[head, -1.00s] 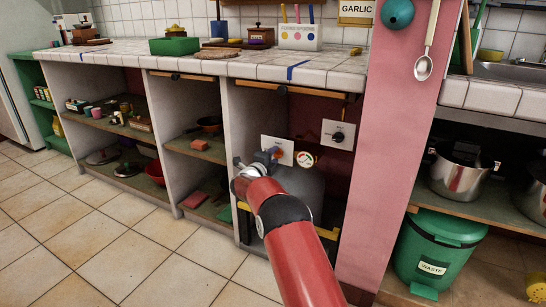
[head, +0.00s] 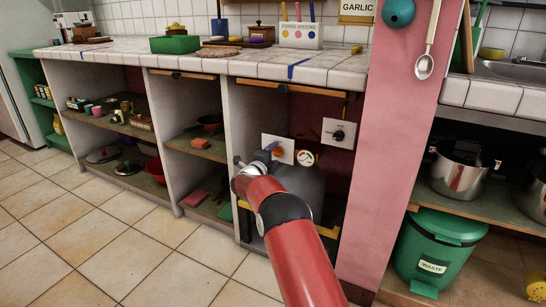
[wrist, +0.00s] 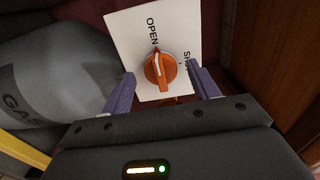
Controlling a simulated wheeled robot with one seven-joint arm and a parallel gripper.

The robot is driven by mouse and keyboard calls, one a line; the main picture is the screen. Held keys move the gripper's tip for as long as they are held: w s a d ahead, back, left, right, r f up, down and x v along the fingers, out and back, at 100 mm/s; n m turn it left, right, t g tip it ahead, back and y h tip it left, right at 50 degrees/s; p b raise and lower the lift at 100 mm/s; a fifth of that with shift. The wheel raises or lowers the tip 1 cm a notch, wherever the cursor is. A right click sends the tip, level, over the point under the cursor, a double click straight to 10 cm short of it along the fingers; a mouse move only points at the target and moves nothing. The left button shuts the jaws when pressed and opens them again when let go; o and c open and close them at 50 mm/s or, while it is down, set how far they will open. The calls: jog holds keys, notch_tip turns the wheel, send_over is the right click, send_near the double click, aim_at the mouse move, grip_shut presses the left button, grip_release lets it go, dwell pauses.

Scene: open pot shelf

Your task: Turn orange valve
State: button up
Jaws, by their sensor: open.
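The orange valve (wrist: 160,69) is a round knob with a raised grip on a white plate. In the wrist view its red-tipped end points up towards the word OPEN; the SHUT label at right is partly hidden by a finger. My gripper (wrist: 160,72) is open, with one purple finger on each side of the valve. Gaps show between the fingers and the knob, and I cannot tell whether the fingertips reach its depth. In the head view the valve (head: 280,152) is small, just right of my gripper (head: 256,157).
A grey gas cylinder (wrist: 50,80) stands close left of the plate in the wrist view. In the head view, a gauge (head: 305,157) and a black knob on a white plate (head: 338,134) are to the right. The countertop (head: 300,70) overhangs; a pink pillar (head: 385,150) bounds the right.

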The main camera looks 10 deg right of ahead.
jog(key=v, duration=0.8)
jog(key=shift+w, duration=0.1)
notch_tip(320, 180, up, 13)
jog(key=s+a+n+t+y+p, duration=0.1)
jog(key=s+n+t+y, duration=0.15)
jog(key=n+y, duration=0.35)
jog(key=s+a+r+n+g+y+p, duration=0.1)
jog(key=s+r+n+y, duration=0.3)
jog(key=s, duration=0.3)
jog(key=s+r+n+g+y+p, duration=0.1)
jog(key=s+r+n+g+y, duration=0.1)
jog(key=s+r+n, duration=0.4)
jog(key=s+d+f+n+g, duration=0.2)
jog(key=s+f+n, duration=0.1)
jog(key=s, duration=0.9)
jog(key=s+d+f+n+g+h+p, duration=0.1)
jog(key=s+d+f+n+g, duration=0.2)
jog(key=s, duration=1)
jog(key=s+d+f+n+g+p, duration=0.1)
jog(key=s+d+f+n+g, duration=0.1)
jog(key=s, duration=1.1)
notch_tip(320, 180, down, 2)
jog(key=shift+s+d+f+n+g, duration=0.15)
jog(key=shift+s+d+n+g, duration=0.1)
jog(key=shift+n+g, duration=0.4)
jog(key=shift+a, duration=0.1)
